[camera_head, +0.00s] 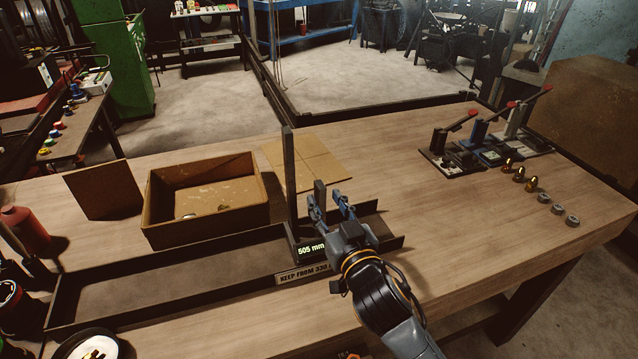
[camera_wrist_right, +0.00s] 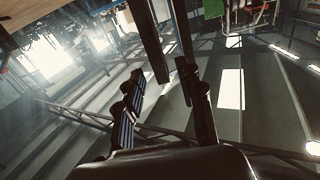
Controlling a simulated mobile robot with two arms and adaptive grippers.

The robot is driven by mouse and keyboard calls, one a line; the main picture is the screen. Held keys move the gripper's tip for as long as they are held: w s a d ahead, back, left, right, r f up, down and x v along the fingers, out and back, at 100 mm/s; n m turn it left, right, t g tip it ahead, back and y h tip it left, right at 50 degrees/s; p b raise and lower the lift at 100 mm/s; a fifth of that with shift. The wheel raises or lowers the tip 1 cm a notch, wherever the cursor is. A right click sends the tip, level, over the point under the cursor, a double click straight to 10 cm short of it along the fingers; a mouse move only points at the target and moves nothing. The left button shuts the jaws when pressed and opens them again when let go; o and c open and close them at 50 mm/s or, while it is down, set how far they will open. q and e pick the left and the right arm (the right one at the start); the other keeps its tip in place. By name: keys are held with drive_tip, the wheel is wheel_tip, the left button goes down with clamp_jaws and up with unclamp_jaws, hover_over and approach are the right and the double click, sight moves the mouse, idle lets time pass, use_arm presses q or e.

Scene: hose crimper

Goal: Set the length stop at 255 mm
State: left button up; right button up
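The length stop (camera_head: 289,185) is a tall dark upright post on a long dark tray (camera_head: 160,285). Its display (camera_head: 311,249) reads 505 mm. A shorter dark upright piece (camera_head: 320,188) stands just right of the post. My right gripper (camera_head: 329,198) is open, its fingertips on either side of the short piece or just in front of it; I cannot tell if they touch it. In the right wrist view, the fingers (camera_wrist_right: 165,85) are apart, with two dark bars (camera_wrist_right: 152,38) beyond them. My left gripper is not in view.
A label (camera_head: 303,273) on the tray's front is partly hidden by my right arm. An open cardboard box (camera_head: 205,232) stands behind the tray. Red-handled clamps (camera_head: 485,143), brass fittings (camera_head: 518,174) and grey rings (camera_head: 557,209) sit at the right.

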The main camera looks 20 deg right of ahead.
sight(323, 194)
drive_tip(key=w, duration=0.2)
drive_tip(key=w+p, duration=0.1)
drive_tip(key=shift+w+r, duration=0.1)
drive_tip(key=shift+r, duration=0.15)
drive_tip(key=shift+w+a+f, duration=0.1)
drive_tip(key=shift+w+f, duration=0.1)
drive_tip(key=shift+w, duration=0.4)
drive_tip(key=shift+s, duration=0.1)
clamp_jaws()
